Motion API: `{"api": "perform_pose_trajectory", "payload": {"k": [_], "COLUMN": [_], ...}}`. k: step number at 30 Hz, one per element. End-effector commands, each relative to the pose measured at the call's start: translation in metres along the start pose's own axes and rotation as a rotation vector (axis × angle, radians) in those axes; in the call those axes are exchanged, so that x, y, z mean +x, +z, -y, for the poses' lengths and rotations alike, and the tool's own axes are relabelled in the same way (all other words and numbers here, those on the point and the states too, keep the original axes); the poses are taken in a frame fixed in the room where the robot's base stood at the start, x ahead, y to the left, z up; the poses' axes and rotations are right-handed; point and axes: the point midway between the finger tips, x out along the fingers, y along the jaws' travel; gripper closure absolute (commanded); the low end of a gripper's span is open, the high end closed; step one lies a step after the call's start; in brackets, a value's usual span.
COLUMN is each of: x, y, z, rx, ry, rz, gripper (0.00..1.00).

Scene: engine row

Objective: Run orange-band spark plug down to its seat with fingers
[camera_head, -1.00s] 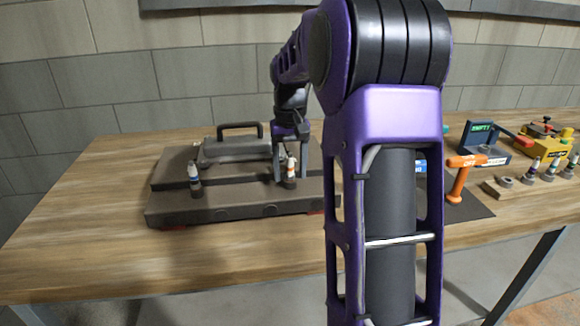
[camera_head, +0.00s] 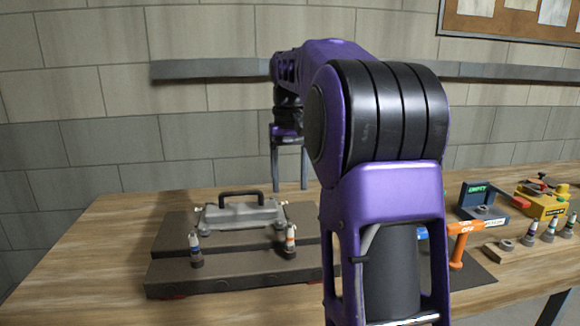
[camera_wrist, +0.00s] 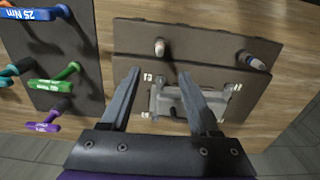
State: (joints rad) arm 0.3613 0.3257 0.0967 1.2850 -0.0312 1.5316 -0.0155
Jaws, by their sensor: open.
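The orange-band spark plug (camera_head: 291,238) stands upright at the right of the dark brown engine block (camera_head: 225,276), its lower end in a dark collar. How deep it sits is hidden. In the wrist view the plug (camera_wrist: 160,47) shows as a pale tip just beyond the fingers. My gripper (camera_head: 290,187) is open and empty, raised well above the plug and apart from it. Its two fingers (camera_wrist: 160,74) point down, with a wide gap. A blue-band spark plug (camera_head: 195,244) stands upright at the block's left and also shows in the wrist view (camera_wrist: 257,64).
A grey cover with a black handle (camera_head: 241,193) lies on the block behind the plugs. The table's left side is clear.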

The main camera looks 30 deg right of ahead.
Motion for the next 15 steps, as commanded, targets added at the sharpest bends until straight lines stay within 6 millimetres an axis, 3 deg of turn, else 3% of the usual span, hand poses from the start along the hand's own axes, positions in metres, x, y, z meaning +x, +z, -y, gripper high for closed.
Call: {"api": "perform_pose_trajectory", "payload": {"k": [5,15], "x": [-0.015,-0.033], "y": [0.000,0.007], "z": [0.000,0.001], "rx": [0.000,0.000], "ry": [0.000,0.000], "rz": [0.000,0.000], "gripper": [0.43,0.43]}}
